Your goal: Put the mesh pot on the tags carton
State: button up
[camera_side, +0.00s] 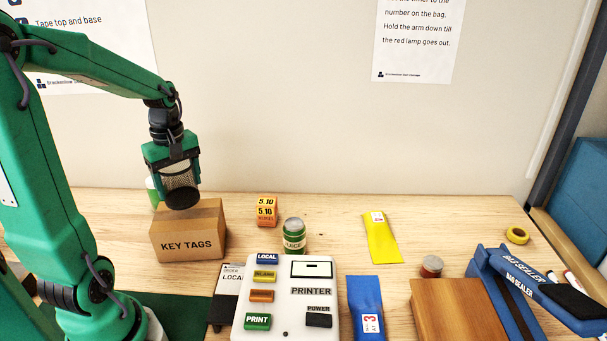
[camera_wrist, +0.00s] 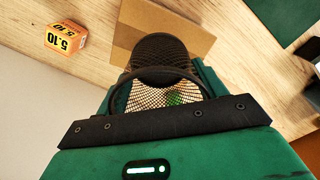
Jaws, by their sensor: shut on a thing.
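My gripper (camera_side: 175,163) is shut on the mesh pot (camera_side: 182,189), a dark wire-mesh cup. The pot is upright or nearly so, over the top of the tags carton (camera_side: 188,239), a brown box marked KEY TAGS. In the side view the pot's base overlaps the carton's top; I cannot tell whether it touches. In the wrist view the pot (camera_wrist: 158,60) sits between the jaws of my gripper (camera_wrist: 165,100), with the carton (camera_wrist: 190,35) behind it.
A green-and-white container (camera_side: 152,191) stands partly hidden behind the carton. The printer (camera_side: 290,300) is in front, the bag sealer (camera_side: 530,290) far right. Bare table lies behind the juice jar.

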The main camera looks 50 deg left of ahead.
aim_at(182, 195)
jog(key=shift+f, duration=2.05)
jog(key=shift+f, duration=0.15)
jog(key=o, duration=1)
notch_tip(182, 195, up, 12)
jog(key=shift+r, duration=0.2)
jog(key=shift+d, duration=0.1)
